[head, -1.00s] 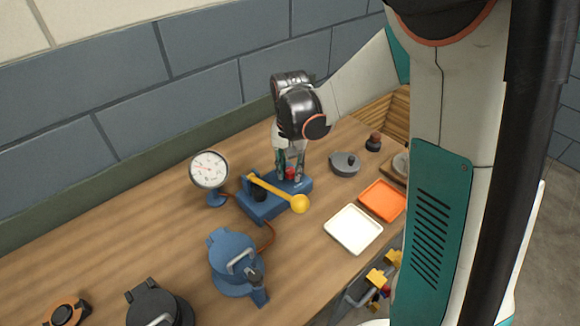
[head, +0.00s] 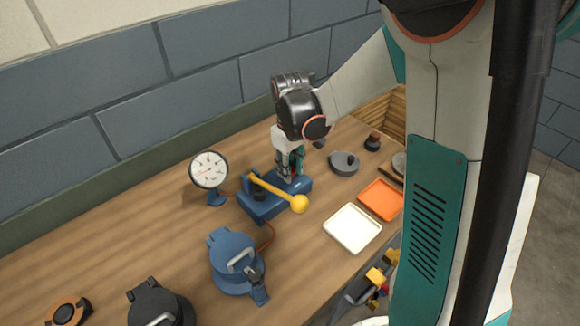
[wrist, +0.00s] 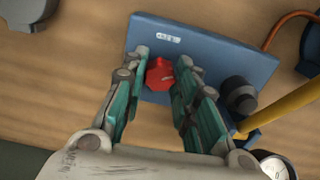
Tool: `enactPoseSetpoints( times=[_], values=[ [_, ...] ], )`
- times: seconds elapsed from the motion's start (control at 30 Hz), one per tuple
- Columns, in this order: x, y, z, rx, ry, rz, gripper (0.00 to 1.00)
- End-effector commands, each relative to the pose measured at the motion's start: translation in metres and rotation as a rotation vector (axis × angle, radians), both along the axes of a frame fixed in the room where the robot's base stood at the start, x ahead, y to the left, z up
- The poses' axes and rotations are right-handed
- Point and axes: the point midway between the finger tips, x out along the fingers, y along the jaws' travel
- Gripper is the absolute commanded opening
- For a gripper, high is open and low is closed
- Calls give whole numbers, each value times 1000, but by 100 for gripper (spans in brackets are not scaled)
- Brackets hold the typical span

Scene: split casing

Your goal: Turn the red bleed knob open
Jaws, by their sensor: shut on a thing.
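The red bleed knob (wrist: 160,73) stands on the blue pump base (wrist: 205,55), which also shows in the head view (head: 262,207). My gripper (wrist: 161,64) points down over the base and is shut on the knob, with one finger on each side of it. In the head view my gripper (head: 290,177) sits at the far right end of the base and mostly hides the knob. The yellow lever (head: 275,190) with its ball end slants across the base, beside the gripper.
A round dial gauge (head: 208,170) stands left of the pump. A blue lidded casing (head: 233,262) is in front. A white tray (head: 352,229), an orange tray (head: 381,199) and a grey round part (head: 344,163) lie to the right.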

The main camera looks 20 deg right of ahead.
Motion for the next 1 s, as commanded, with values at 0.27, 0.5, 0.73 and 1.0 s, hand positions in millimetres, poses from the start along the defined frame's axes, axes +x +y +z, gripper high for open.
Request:
enactPoseSetpoints(
  times=[0.27,0.5,0.73,1.0],
  values=[
    [0,0,0,0,0,260,3],
    [1,-1,0,0,0,486,3],
    [1,-1,0,0,0,677,3],
    [1,-1,0,0,0,831,3]
  ],
)
